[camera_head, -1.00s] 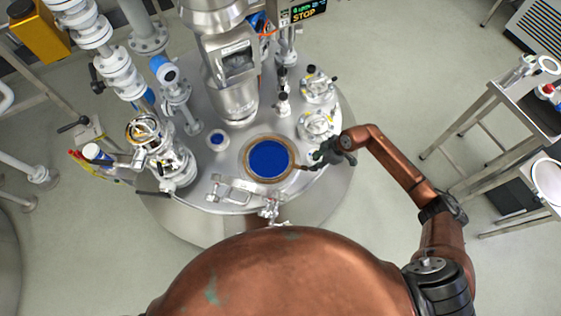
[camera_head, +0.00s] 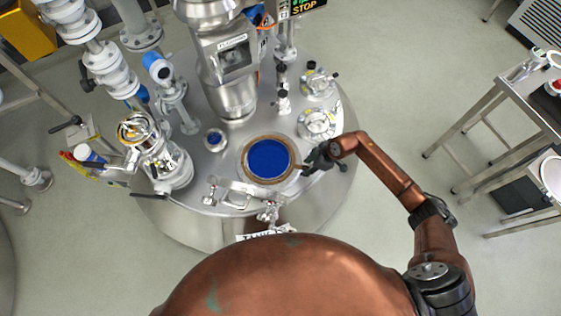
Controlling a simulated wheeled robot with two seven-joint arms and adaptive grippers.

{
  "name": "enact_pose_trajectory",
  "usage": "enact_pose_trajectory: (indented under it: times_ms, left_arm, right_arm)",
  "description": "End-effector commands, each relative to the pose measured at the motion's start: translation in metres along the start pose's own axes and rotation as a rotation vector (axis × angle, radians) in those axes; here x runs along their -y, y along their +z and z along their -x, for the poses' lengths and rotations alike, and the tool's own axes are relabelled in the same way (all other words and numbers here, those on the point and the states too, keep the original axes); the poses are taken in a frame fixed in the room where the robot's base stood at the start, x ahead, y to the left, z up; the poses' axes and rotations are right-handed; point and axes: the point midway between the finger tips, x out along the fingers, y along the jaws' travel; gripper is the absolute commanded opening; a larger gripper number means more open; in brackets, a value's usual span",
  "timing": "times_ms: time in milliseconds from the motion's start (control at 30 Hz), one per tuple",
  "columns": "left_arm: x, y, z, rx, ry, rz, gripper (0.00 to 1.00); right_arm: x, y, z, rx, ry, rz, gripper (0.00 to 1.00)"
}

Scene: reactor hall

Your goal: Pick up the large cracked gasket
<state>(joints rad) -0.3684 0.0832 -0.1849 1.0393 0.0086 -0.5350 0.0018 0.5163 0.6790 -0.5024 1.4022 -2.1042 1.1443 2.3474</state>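The large gasket (camera_head: 246,161) is a brown ring lying around a round blue opening (camera_head: 269,158) on top of the steel vessel. Cracks cannot be made out at this size. My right gripper (camera_head: 305,168) is dark and comes in from the right. Its tips are at the ring's right edge; whether they touch it cannot be told. Whether its fingers are open or shut is too small to tell. My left gripper is not in view.
The vessel lid (camera_head: 222,172) carries a tall central column (camera_head: 235,75), clear sight-glass fittings (camera_head: 316,123) behind my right gripper, a clamp bracket (camera_head: 235,193) in front, and a small blue port (camera_head: 214,139). Steel tables (camera_head: 500,105) stand at the right over open floor.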

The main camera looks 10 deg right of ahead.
Motion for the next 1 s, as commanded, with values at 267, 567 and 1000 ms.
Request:
enact_pose_trajectory:
  times_ms: [267,567,1000]
  left_arm:
    - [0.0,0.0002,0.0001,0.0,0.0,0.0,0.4]
    - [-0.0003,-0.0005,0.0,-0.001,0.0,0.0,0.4]
    - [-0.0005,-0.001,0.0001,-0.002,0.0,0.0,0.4]
  right_arm:
    - [-0.0002,-0.0003,0.0006,0.0,0.0,0.0,0.26]
    - [-0.0002,-0.0002,0.0005,0.0,0.0,0.0,0.05]
    - [-0.0002,-0.0003,0.0009,-0.001,0.0,0.0,0.0]
